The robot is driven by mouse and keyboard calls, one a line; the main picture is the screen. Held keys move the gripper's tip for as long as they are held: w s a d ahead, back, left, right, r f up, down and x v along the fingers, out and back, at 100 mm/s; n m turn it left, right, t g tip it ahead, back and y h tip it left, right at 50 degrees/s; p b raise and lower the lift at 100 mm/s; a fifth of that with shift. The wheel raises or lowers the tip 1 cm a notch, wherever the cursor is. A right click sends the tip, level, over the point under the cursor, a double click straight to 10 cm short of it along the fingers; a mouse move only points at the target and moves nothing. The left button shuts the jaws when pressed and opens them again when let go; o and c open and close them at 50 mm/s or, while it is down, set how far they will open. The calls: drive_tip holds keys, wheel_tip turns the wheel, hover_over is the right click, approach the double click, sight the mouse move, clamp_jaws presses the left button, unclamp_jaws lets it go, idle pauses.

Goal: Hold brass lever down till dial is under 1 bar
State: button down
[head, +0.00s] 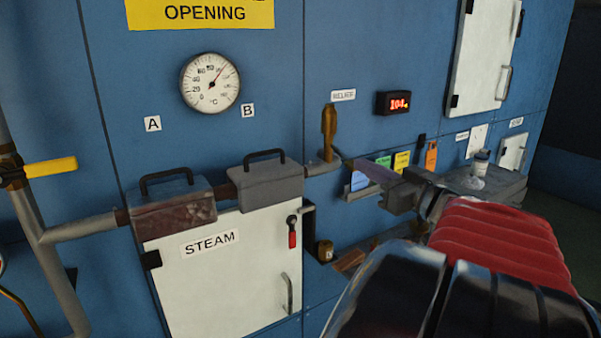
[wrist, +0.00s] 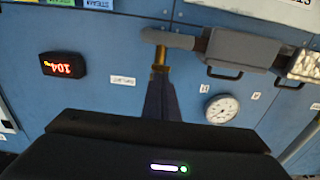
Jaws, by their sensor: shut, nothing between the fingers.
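The brass lever (head: 329,130) stands upright on the end of the grey pipe, below and left of a small label that seems to read RELIEF. In the wrist view, which is upside down, its brass (wrist: 160,55) shows just beyond my fingertips. My gripper (head: 354,163) is shut and empty, its fingers pointing left, close to the right of the lever's base. It also shows in the wrist view (wrist: 160,76). I cannot tell whether it touches the lever. A round white dial (head: 210,83) is marked °C, its needle pointing up and right. It also shows in the wrist view (wrist: 222,109).
A red digital display (head: 399,103) reads about 104. Coloured cards (head: 402,161) are behind my gripper. A yellow-handled valve (head: 50,168) is at left. A partial gauge shows at the left edge.

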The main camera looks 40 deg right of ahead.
drive_tip(key=s+a+f, duration=0.1)
drive_tip(key=s, duration=0.9)
drive_tip(key=shift+s+a, duration=0.15)
drive_tip(key=shift+f, duration=0.1)
drive_tip(key=w+a+f+n+g+y, duration=0.1)
drive_tip(key=w+a+f+g+y, duration=0.4)
drive_tip(key=a, duration=0.4)
drive_tip(key=w+a+f+n+g+y, duration=0.1)
drive_tip(key=w+a+f+g+y, duration=0.2)
drive_tip(key=a+f, duration=0.5)
drive_tip(key=s+a+f+g+h, duration=0.2)
drive_tip(key=a+f+h, duration=0.1)
drive_tip(key=a, duration=0.6)
drive_tip(key=s+a+f+g+h, duration=0.2)
drive_tip(key=s+a+f, duration=0.1)
drive_tip(key=a, duration=0.7)
drive_tip(key=shift+s+f+m+g+h, duration=0.15)
drive_tip(key=shift+m+g+h, duration=0.15)
drive_tip(key=shift+m+h, duration=0.1)
drive_tip(key=shift+a, duration=0.3)
